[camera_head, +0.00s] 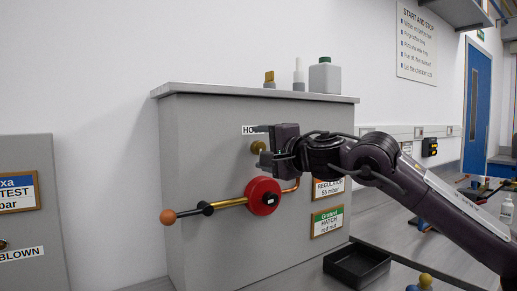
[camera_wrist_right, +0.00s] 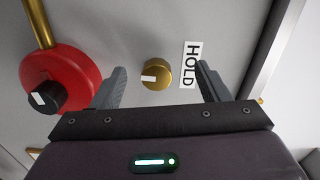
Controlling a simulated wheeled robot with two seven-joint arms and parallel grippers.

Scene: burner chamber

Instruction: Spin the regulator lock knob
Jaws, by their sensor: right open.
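A round brass knob (camera_head: 257,147) with a white mark sits on the front of the grey cabinet (camera_head: 218,240), next to a HOLD label (camera_head: 249,129). In the right wrist view the brass knob (camera_wrist_right: 157,74) shows between the two fingers, nearer the left one. My right gripper (camera_head: 264,145) is open and empty in front of the knob, and no finger is seen closed on it. Below is a red round part (camera_head: 263,196) with a brass rod; its black hub (camera_wrist_right: 47,96) has a white mark. My left gripper is not in view.
A lever with an orange ball (camera_head: 168,217) sticks out left of the red part. A REGULATOR sign (camera_head: 327,188) is at the right. Bottles (camera_head: 324,76) stand on the cabinet top. A black tray (camera_head: 357,264) lies on the bench at lower right.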

